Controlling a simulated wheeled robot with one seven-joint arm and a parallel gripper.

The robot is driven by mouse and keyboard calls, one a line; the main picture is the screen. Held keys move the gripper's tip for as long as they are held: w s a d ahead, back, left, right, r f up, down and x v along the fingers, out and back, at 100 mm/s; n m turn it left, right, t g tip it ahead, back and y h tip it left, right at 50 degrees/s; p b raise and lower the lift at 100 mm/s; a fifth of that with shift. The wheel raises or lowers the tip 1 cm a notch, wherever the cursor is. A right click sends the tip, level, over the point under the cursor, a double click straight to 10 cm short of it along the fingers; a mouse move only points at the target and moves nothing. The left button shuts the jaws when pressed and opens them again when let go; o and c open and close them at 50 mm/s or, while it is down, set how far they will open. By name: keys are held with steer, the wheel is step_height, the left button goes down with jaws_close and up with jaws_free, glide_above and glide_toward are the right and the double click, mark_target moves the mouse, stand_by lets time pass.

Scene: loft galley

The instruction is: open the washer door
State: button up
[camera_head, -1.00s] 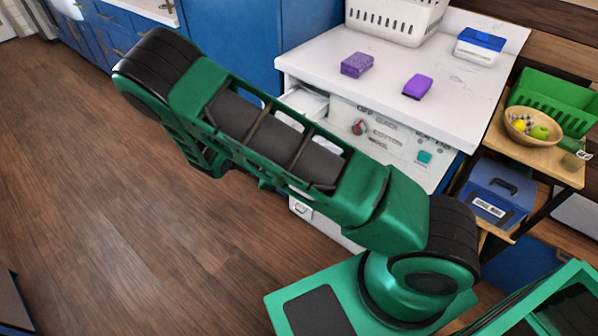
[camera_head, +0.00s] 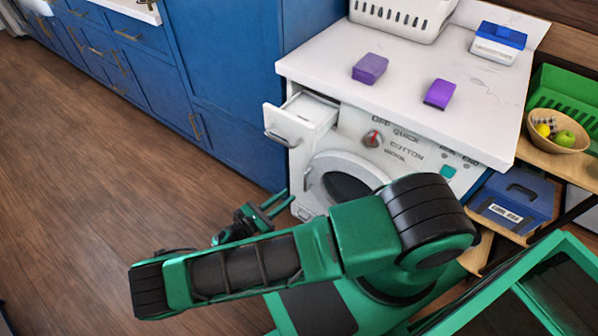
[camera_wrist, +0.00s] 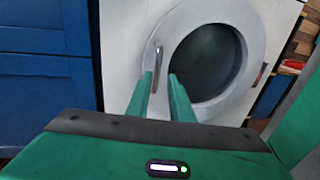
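The white washer (camera_head: 365,140) stands under a white counter, with its round door (camera_head: 325,168) in the front; my arm hides the lower right of the door. The door looks shut. In the wrist view the door ring (camera_wrist: 176,40) surrounds dark glass (camera_wrist: 205,62), and an upright metal handle (camera_wrist: 157,66) sits on its left side. My gripper (camera_head: 280,204) is in front of the washer, left of and below the door. In the wrist view my gripper (camera_wrist: 161,78) has its two fingers apart, with nothing between them, pointing toward the handle area and short of it.
The detergent drawer (camera_head: 300,118) sticks out at the washer's upper left, above the door. Blue cabinets (camera_head: 225,90) stand to the left. A shelf (camera_head: 550,158) with a fruit bowl and a blue box (camera_head: 513,200) is on the right. Wooden floor at left is clear.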

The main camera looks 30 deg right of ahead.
mark_target(305, 189)
steer(key=x, duration=1.1)
steer(key=shift+w+a, duration=0.1)
steer(key=shift+w, duration=0.25)
jaws_close()
